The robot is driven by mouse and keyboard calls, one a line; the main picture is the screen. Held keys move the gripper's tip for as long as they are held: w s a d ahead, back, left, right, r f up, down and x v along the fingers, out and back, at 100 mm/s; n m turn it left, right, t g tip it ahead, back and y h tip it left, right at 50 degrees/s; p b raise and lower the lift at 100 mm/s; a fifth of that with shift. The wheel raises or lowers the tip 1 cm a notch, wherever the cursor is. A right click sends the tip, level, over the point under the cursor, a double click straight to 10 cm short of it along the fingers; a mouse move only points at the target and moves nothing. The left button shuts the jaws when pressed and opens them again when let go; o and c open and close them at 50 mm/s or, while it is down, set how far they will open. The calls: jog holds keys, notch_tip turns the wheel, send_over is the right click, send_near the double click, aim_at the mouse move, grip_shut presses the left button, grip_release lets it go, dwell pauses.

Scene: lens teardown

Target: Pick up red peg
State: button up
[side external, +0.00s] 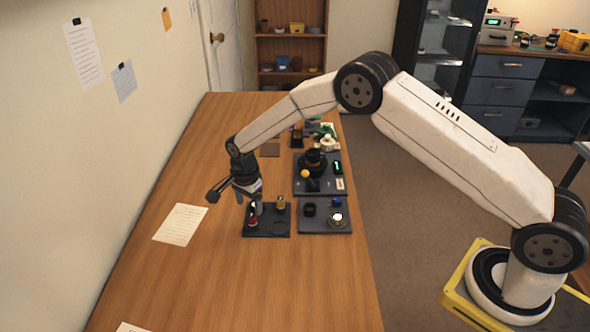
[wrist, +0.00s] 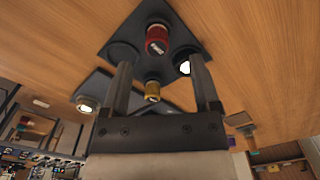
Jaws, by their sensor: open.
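The red peg (side external: 252,220) stands on a small dark tray (side external: 264,234) on the wooden table. In the wrist view the red peg (wrist: 157,36) lies just beyond the gap between my fingertips, a little left of its middle. My gripper (wrist: 160,62) is open, with nothing held between its fingers. In the side view my gripper (side external: 250,203) hangs just above the red peg and partly covers it. A gold peg (wrist: 152,89) stands on the same tray (wrist: 136,29), nearer the gripper body; the gold peg also shows in the side view (side external: 281,202).
A second dark tray (side external: 325,227) with small parts sits right of the first. A larger dark tray (side external: 320,187) with a black lens part (side external: 314,165) lies behind it. A paper sheet (side external: 180,224) lies left. The table's front is mostly clear.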

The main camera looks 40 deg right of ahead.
aim_at(252, 215)
jog(key=shift+s+f, duration=0.15)
jog(key=shift+f, duration=2.4)
grip_shut()
jog(key=shift+r, duration=0.15)
